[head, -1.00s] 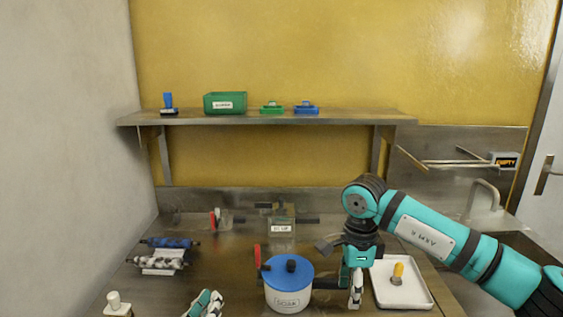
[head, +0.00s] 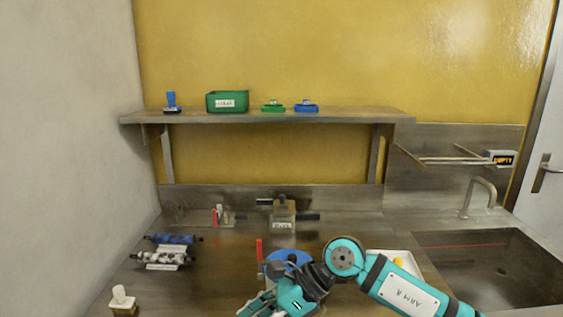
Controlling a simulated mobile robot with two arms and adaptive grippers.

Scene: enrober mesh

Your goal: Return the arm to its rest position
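My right arm (head: 400,293), labelled ARM R, comes in from the lower right and is folded low over the front of the counter. Its gripper (head: 258,304) points left at the bottom edge, in front of the blue-lidded pot (head: 289,257). The gripper and wrist hide most of the pot; only part of the blue lid shows. The fingers are partly cut off by the frame, so I cannot tell whether they are open or shut. I see no object in them. My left gripper is not in view.
A white tray (head: 408,264) is partly behind my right arm. A sink (head: 490,262) lies to the right. Two rollers (head: 165,258) lie at the left, and a small white-topped item (head: 122,300) stands front left. A shelf (head: 270,117) spans the back wall.

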